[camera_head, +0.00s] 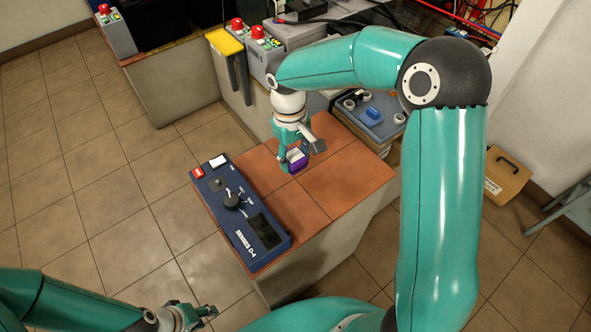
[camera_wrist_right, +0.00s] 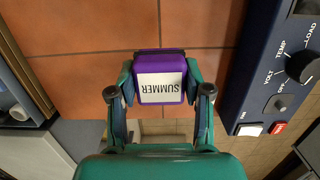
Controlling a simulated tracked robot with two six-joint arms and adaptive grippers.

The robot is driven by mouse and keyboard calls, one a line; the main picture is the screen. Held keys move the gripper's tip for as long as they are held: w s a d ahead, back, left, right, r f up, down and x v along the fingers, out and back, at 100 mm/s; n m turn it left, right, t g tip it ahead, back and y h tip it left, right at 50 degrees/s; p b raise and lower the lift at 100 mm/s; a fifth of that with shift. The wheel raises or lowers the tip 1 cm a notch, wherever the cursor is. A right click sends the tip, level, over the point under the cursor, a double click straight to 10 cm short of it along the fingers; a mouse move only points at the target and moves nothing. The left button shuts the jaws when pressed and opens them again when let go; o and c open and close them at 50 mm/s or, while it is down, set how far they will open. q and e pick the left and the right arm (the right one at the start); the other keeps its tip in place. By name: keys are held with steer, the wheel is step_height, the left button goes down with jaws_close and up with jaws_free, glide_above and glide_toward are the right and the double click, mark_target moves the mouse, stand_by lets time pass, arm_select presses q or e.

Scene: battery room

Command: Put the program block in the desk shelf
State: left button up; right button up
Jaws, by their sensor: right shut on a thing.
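The program block (camera_head: 294,157) is purple, and a white label reading SUMMER faces the camera in the right wrist view (camera_wrist_right: 160,80). My right gripper (camera_head: 293,160) is shut on it, with one finger on each side in the wrist view (camera_wrist_right: 160,92). The block is over the terracotta-tiled desk top (camera_head: 345,183); whether it touches the tiles I cannot tell. No desk shelf is clearly identifiable.
A blue control box marked SENSES D-4 (camera_head: 240,213) lies along the desk's left side and shows at right in the wrist view (camera_wrist_right: 288,60). A blue tray (camera_head: 371,117) with small parts stands behind the desk. Grey units with red buttons (camera_head: 264,50) stand at the back.

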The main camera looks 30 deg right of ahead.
mark_target(295, 179)
steer(key=shift+f, duration=2.55)
steer(key=shift+b, duration=0.3)
steer(key=shift+f, duration=0.15)
steer(key=o, duration=1.2)
steer(key=shift+r, duration=0.2)
